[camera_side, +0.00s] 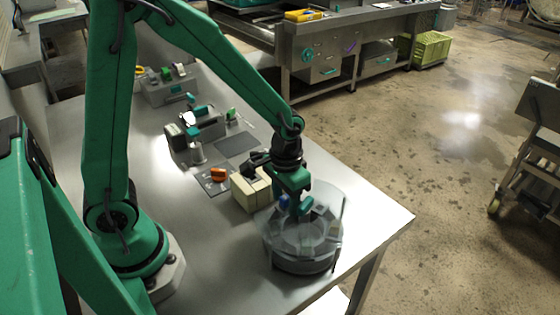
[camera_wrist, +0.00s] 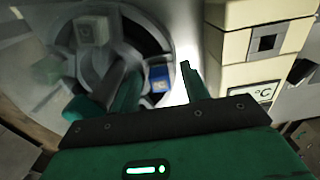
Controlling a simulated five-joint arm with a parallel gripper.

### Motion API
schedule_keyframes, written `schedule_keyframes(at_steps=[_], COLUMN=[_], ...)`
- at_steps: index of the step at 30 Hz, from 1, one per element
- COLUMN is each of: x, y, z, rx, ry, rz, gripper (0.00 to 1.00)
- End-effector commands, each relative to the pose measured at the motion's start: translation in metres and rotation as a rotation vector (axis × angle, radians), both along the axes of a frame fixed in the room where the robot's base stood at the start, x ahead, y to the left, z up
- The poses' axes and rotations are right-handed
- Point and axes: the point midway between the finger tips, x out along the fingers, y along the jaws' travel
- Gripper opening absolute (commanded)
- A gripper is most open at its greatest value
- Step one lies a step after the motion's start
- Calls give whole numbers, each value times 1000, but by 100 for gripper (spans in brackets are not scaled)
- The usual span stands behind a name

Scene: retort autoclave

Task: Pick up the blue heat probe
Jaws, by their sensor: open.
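In the wrist view the probe (camera_wrist: 159,76) shows as a blue block with a pale lower part, at the carousel's edge. My gripper (camera_side: 297,205) is over the carousel, pointing down, right beside the probe. In the wrist view the jaws of my gripper (camera_wrist: 160,84) are apart, and the probe appears in the gap between them. I cannot tell how far below the tips it is.
A cream block unit (camera_side: 246,190) with a °C label (camera_wrist: 265,92) stands close beside the carousel. An orange knob (camera_side: 218,175) on a plate and several grey fixtures (camera_side: 170,88) stand farther back. The table's right corner (camera_side: 395,218) is clear.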

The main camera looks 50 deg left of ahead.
Motion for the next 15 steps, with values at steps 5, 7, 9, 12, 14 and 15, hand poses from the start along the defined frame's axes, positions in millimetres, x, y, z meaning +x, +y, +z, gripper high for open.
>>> schedule_keyframes(at_steps=[5,7,9,12,14,15], x=[0,0,0,0,0,0], y=[0,0,0,0,0,0], z=[0,0,0,0,0,0], rx=[0,0,0,0,0,0], ry=[0,0,0,0,0,0], rz=[0,0,0,0,0,0], gripper=[45,45,45,34,22,14])
